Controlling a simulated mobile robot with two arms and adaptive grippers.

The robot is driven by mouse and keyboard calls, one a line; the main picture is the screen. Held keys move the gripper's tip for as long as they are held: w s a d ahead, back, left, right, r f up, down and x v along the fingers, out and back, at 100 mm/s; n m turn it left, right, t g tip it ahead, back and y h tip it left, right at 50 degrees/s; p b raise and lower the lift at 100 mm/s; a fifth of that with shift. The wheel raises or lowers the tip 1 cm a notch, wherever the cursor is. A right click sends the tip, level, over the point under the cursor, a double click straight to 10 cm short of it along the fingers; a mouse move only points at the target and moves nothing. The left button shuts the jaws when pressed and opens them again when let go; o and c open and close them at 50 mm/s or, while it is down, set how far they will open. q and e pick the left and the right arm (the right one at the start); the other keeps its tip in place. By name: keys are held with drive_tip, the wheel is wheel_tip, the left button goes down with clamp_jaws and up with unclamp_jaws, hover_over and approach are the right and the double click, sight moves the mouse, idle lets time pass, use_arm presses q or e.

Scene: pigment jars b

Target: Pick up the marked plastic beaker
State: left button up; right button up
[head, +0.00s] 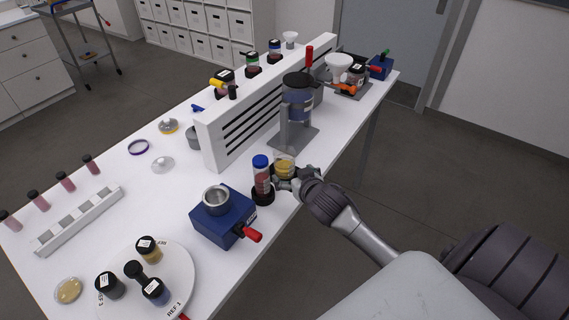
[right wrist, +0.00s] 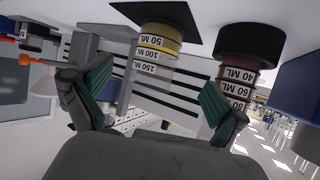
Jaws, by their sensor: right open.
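The marked plastic beaker (head: 285,161) is clear with yellowish contents and stands near the table's front edge. In the right wrist view, which is upside down, the beaker (right wrist: 158,52) shows labels 50, 100 and 150 ML and stands on a dark square base. My right gripper (head: 284,178) is at the beaker's near side. In the right wrist view its open green-padded fingers (right wrist: 155,85) lie on either side of the beaker, with a gap visible. Whether either pad touches it is unclear. My left gripper is out of view.
A graduated cylinder (head: 262,178) with a blue cap and reddish contents stands just left of the beaker, near one finger; it also shows in the right wrist view (right wrist: 236,85). A blue device (head: 222,222) stands farther left. A stand with a jar (head: 297,103) is behind, beside the white slotted panel (head: 225,143).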

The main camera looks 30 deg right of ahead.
sight(288, 169)
drive_tip(key=x, duration=0.3)
drive_tip(key=shift+w+f, duration=0.1)
drive_tip(key=shift+w, duration=0.05)
drive_tip(key=shift+w+d+f+p, duration=0.15)
drive_tip(key=shift+w+d+p, duration=0.05)
drive_tip(key=shift+w+p, duration=0.2)
drive_tip(key=p+x, duration=0.1)
drive_tip(key=x, duration=0.3)
drive_tip(key=shift+w+d+f, duration=0.1)
drive_tip(key=shift+d+f, duration=0.05)
drive_tip(key=shift+f, duration=0.05)
drive_tip(key=shift+c, duration=0.9)
drive_tip(key=c, duration=1.1)
drive_tip(key=shift+r, duration=0.2)
